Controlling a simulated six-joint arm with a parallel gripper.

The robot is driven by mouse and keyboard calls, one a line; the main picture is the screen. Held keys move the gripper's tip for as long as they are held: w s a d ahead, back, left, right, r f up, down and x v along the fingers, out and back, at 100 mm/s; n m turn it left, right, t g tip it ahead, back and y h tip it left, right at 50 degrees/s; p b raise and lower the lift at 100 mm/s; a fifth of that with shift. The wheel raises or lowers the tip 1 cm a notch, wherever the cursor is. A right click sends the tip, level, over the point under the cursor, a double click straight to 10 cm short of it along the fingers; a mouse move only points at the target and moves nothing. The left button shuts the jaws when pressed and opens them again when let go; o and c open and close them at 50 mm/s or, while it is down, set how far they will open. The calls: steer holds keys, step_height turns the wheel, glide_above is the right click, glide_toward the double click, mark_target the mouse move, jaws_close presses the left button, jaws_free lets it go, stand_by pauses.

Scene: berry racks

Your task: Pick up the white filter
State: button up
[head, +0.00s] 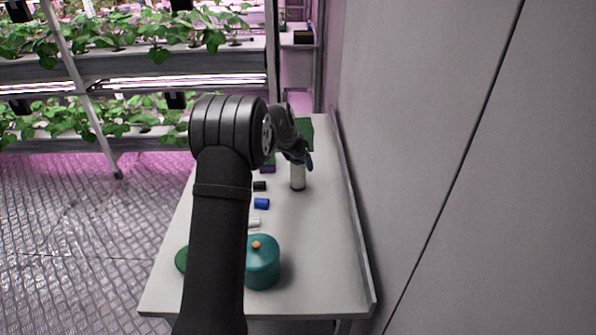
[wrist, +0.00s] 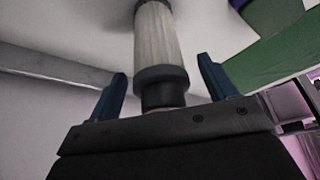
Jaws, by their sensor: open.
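The white filter (wrist: 158,40) is a pleated white cylinder with dark end caps. In the wrist view it stands in line with the gap between the fingers of my gripper (wrist: 162,90), its near dark cap close to the palm. The blue fingers are spread on either side with space between each and the filter. In the head view the filter (head: 297,176) stands upright on the table, and my gripper (head: 300,160) is at its top. My arm hides part of the table there.
On the white table (head: 320,270) are a teal pot (head: 262,265) with an orange knob, a blue cylinder (head: 262,203), a black one (head: 260,186) and a small white one (head: 254,222). A raised edge and wall bound the right side.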

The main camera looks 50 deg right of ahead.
steer(key=shift+d+f, duration=0.15)
steer(key=shift+f, duration=0.2)
steer(key=c, duration=1.1)
steer(key=shift+r, duration=0.15)
